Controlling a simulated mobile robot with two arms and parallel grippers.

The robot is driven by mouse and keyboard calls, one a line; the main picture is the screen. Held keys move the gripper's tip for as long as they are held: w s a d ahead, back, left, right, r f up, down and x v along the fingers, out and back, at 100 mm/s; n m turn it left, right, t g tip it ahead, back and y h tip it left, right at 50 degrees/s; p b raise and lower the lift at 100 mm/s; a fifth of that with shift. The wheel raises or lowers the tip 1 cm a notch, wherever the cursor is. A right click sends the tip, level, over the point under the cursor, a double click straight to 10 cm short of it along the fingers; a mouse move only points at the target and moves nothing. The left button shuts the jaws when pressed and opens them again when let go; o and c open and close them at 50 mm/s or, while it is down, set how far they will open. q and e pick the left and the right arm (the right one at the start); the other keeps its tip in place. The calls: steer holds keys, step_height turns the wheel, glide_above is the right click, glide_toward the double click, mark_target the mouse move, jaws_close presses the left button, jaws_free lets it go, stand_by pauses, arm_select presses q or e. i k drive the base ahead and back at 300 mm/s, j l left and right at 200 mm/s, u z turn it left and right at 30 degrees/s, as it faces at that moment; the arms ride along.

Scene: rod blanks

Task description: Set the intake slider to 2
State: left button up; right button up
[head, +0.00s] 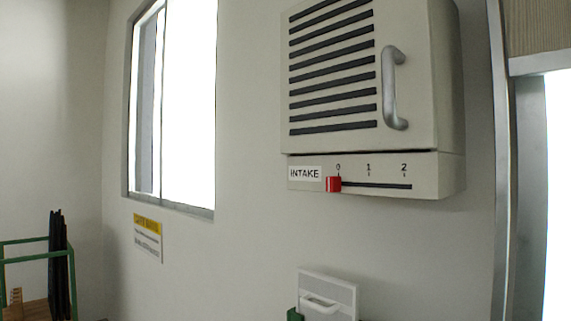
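The intake slider is a red knob (333,184) at the left end of a dark horizontal slot (378,186), below the mark 0. The marks 1 and 2 stand farther right above the slot. A label reading INTAKE (305,174) is just left of the knob. The slot is in the lower panel of a beige wall unit (445,172) with dark louvres and a grey handle (393,88) above. Neither of my grippers shows in the head view.
A bright window (188,105) is at the left, with a yellow and white notice (148,238) below it. A green frame (38,258) with dark rods stands at the lower left. A white box with a handle (328,291) is below the unit. A bright doorway is at right.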

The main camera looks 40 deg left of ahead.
mark_target(333, 183)
steer(key=j+u, duration=0.2)
steer(key=u, duration=0.65)
steer(key=k, duration=0.05)
